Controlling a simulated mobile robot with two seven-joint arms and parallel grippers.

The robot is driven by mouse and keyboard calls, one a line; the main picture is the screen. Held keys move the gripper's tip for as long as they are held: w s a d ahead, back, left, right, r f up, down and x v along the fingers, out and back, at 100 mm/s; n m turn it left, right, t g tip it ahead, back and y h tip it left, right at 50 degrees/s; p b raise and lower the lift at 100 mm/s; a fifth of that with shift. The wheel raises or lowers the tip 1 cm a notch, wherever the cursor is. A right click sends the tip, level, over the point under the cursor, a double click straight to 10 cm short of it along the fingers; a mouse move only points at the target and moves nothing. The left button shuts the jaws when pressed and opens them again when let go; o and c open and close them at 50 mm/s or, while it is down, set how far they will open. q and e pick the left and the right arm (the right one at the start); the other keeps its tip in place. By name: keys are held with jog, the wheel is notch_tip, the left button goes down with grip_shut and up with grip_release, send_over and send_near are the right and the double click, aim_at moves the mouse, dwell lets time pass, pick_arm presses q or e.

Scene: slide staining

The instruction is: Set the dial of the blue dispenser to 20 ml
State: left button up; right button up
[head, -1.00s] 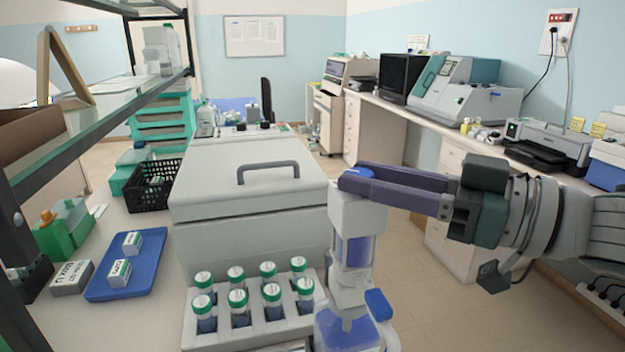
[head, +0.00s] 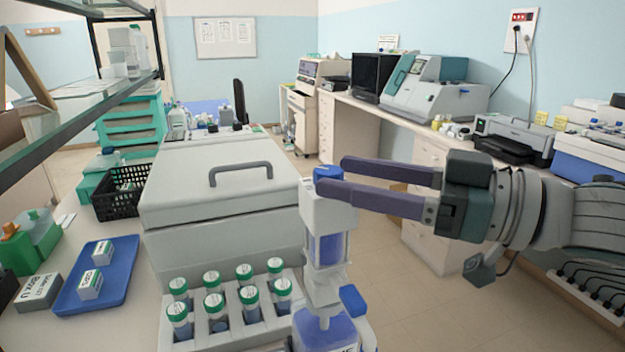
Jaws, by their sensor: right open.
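The blue dispenser (head: 327,247) stands upright at the lower middle of the head view, a white body with a blue-filled window on a blue bottle. Its blue dial (head: 327,173) is on the top. My right gripper (head: 331,175) reaches in from the right with its two long fingers apart. The fingertips are close to the dial, and the near finger overlaps the top of the dispenser body. Whether a finger touches the dial I cannot tell. The dial's markings are too small to read. My left gripper is not in view.
A rack (head: 258,323) of green-capped vials stands left of the dispenser, in front of a grey lidded box (head: 215,215). A blue tray (head: 122,288) with small boxes and a black basket (head: 115,203) are farther left. Floor is open at the right.

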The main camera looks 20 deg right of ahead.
jog(key=b+v, duration=0.1)
jog(key=v, duration=0.7)
jog(key=shift+d+b, duration=0.15)
jog(key=shift+b, duration=0.15)
jog(key=shift+s, duration=0.15)
